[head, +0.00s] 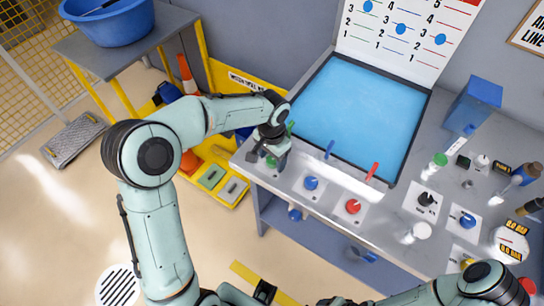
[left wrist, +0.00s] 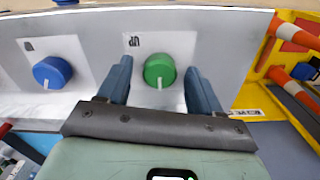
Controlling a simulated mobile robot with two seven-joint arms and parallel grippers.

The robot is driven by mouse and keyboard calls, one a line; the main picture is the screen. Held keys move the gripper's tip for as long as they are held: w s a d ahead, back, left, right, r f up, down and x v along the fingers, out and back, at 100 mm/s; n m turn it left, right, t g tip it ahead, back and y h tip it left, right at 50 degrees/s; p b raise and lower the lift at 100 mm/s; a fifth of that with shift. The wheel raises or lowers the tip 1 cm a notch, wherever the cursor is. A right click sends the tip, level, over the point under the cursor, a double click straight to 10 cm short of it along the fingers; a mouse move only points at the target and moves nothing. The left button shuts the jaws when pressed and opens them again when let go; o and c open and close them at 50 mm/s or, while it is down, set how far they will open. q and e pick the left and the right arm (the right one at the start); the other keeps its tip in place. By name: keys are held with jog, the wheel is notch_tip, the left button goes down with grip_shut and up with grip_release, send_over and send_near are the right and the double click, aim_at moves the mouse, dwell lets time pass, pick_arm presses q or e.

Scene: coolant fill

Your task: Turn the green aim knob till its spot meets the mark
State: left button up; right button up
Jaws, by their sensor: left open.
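The green knob (head: 271,161) sits on a pale plate at the left end of the bench front, partly hidden by my left gripper (head: 268,150) in the head view. In the left wrist view the green knob (left wrist: 159,68) shows between the two blue-grey fingers of my left gripper (left wrist: 160,80), which is open. A gap shows on each side of the knob. A short white line on the knob points toward the gripper. Small dark lettering stands on the plate beside it. I cannot make out which mark belongs to the knob. My right gripper is not in view.
A blue knob (head: 311,183) and a red knob (head: 353,206) sit to the right along the bench. Behind them is a blue pool (head: 358,105) with small coloured levers at its front edge. Bottles and more knobs crowd the right side. A yellow rack (head: 215,172) stands left.

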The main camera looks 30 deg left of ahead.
aim_at(272, 160)
pick_arm(q)
jog(key=c, duration=1.1)
jog(key=shift+o, duration=0.2)
jog(key=shift+r+m+p, duration=0.1)
jog(key=shift+m+p, duration=0.2)
jog(key=shift+m, duration=1.2)
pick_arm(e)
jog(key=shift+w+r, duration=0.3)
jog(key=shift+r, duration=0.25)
pick_arm(q)
jog(key=o, duration=1.1)
jog(key=shift+c, duration=0.2)
notch_tip(272, 160, up, 13)
jog(key=p, duration=0.1)
jog(key=shift+p, duration=0.4)
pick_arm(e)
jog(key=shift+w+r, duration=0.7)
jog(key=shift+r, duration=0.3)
